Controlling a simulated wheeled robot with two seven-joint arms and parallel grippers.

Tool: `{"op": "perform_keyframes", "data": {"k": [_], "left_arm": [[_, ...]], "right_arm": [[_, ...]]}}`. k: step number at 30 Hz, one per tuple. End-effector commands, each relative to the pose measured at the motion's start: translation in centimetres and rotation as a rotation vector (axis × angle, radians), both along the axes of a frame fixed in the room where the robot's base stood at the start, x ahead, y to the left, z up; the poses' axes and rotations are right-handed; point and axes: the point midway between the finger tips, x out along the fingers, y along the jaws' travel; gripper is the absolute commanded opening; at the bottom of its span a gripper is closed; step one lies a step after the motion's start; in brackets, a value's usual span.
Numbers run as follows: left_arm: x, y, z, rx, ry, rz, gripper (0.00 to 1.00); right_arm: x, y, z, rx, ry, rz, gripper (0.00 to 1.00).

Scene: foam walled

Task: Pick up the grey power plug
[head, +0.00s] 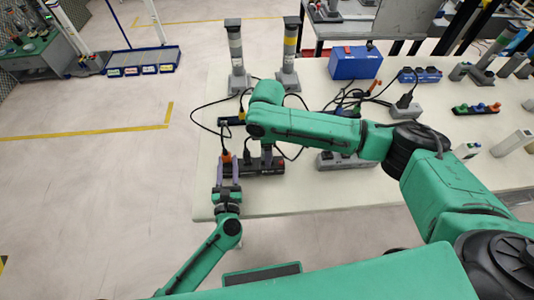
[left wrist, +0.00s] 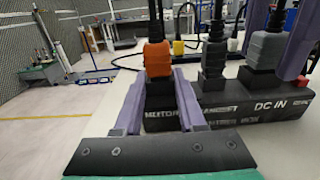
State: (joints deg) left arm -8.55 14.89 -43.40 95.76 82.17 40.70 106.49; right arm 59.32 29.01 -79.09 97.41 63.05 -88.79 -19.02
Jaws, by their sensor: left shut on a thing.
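The grey power plug (left wrist: 267,48) stands upright in the DC IN end of a black power strip (left wrist: 250,108) in the left wrist view. In the head view my right arm covers most of its area. My left gripper (left wrist: 160,75) has its purple fingers on both sides of an orange plug (left wrist: 157,60) in the MOTOR socket and is shut on it. The left gripper also shows in the head view (head: 228,165). A purple finger, apparently of my right gripper (left wrist: 297,40), hangs close to the right of the grey plug. Its jaw gap is not visible.
A black plug (left wrist: 214,58) stands between the orange and grey ones. Loose black cables cross the white table (head: 330,200). Two posts (head: 289,55) and a blue box (head: 355,62) stand behind. A grey strip (head: 345,161) lies to the right.

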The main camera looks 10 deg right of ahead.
Motion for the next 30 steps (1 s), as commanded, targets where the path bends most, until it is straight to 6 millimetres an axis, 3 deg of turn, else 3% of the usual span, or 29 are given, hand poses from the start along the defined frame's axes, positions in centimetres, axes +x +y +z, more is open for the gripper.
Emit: {"op": "perform_keyframes", "data": {"k": [3,8,9,19,30], "left_arm": [[0.0,0.0,-0.1,0.000,0.002,-0.001,0.00],[0.0,0.0,-0.1,0.000,0.002,-0.001,0.00],[0.0,0.0,-0.1,0.000,0.002,-0.001,0.00],[0.0,0.0,-0.1,0.000,0.002,-0.001,0.00],[0.0,0.0,-0.1,0.000,0.002,-0.001,0.00]], "right_arm": [[0.0,0.0,0.0,0.001,0.000,0.001,0.65],[0.0,0.0,0.1,0.001,0.000,0.001,0.04],[0.0,0.0,0.1,0.001,0.000,0.001,0.00],[0.1,0.1,0.8,0.003,-0.002,0.001,0.00],[0.0,0.1,9.1,0.002,-0.002,0.002,0.00]]}}
